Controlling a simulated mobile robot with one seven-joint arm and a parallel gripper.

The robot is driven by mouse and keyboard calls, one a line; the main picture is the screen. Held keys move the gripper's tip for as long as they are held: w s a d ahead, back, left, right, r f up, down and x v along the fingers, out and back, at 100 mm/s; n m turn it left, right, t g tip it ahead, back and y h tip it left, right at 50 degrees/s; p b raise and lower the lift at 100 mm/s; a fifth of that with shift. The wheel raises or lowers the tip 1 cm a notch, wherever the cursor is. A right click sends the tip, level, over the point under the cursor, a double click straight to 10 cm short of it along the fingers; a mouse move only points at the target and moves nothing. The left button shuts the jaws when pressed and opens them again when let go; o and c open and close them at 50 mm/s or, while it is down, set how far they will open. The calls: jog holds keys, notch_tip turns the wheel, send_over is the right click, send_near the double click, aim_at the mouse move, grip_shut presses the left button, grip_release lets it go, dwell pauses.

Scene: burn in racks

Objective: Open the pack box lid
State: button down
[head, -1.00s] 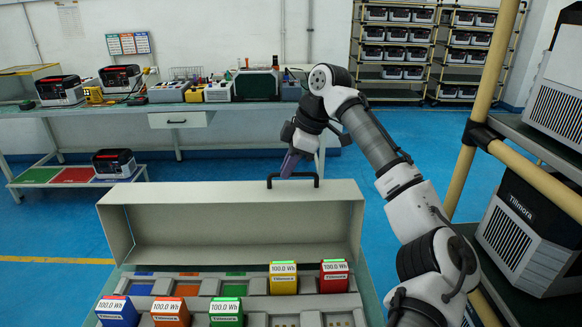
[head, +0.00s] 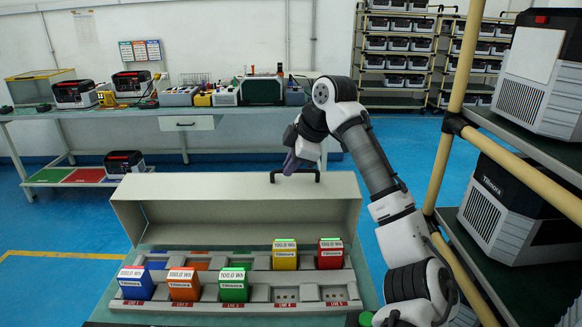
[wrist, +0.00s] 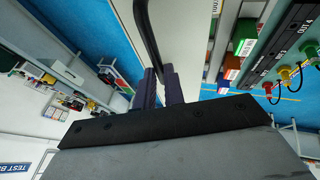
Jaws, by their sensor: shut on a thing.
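The pack box (head: 225,308) stands in front of me in the head view. Its cream lid (head: 190,187) is raised and stands up along the back of the box. A black bar handle (head: 317,175) sits on the lid's top edge. My gripper (head: 291,163) is at this handle, with its dark purple fingers at the left part of it. In the wrist view the two fingers (wrist: 160,88) are shut on the black handle (wrist: 147,35), which runs up from between them. The exact contact is partly hidden by the gripper body.
Blue (head: 136,283), orange (head: 183,285), green (head: 233,285), yellow (head: 285,254) and red (head: 330,253) packs stand in the box tray. A rack with yellowish poles (head: 452,125) and large units is close on the right. A workbench (head: 185,112) stands behind.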

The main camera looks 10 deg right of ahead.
jog(key=shift+s, duration=0.1)
jog(key=c, duration=1.5)
grip_release()
jog(key=b+v, duration=0.1)
jog(key=v, duration=1.2)
jog(key=shift+s+d+r, duration=0.1)
jog(key=shift+r, duration=0.2)
